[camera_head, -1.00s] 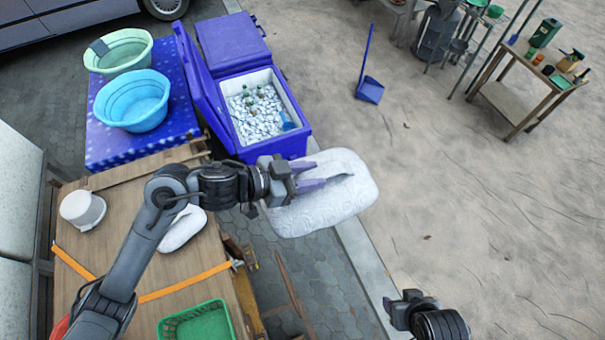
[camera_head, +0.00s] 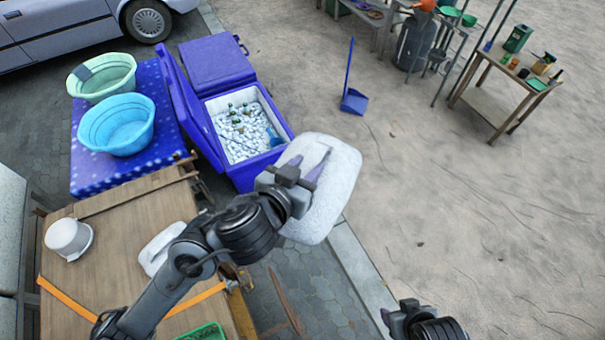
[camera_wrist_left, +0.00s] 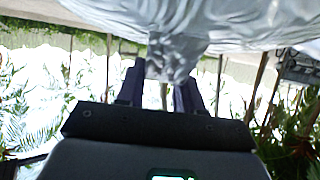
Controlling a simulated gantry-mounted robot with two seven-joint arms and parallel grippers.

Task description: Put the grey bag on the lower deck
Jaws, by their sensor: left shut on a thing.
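A pale grey-white bag (camera_head: 340,190) hangs in the air in the head view, in front of the blue cooler. My left gripper (camera_head: 309,171) is shut on a pinched fold of it. The left wrist view also shows the bag (camera_wrist_left: 235,22), its gathered fold between the two fingers (camera_wrist_left: 160,90). A second pale bag (camera_head: 152,254) lies on the wooden cart top (camera_head: 118,285), partly behind my left arm. I cannot make out a separate lower deck. My right gripper (camera_head: 394,311) is at the bottom edge, apart from the bag; its jaw opening is unclear.
An open blue cooler (camera_head: 216,143) with ice and bottles stands behind the bag. Tubs (camera_head: 116,124) sit on a blue cloth at left. A white pot (camera_head: 66,236) and orange straps are on the cart. Sandy ground at right is mostly clear.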

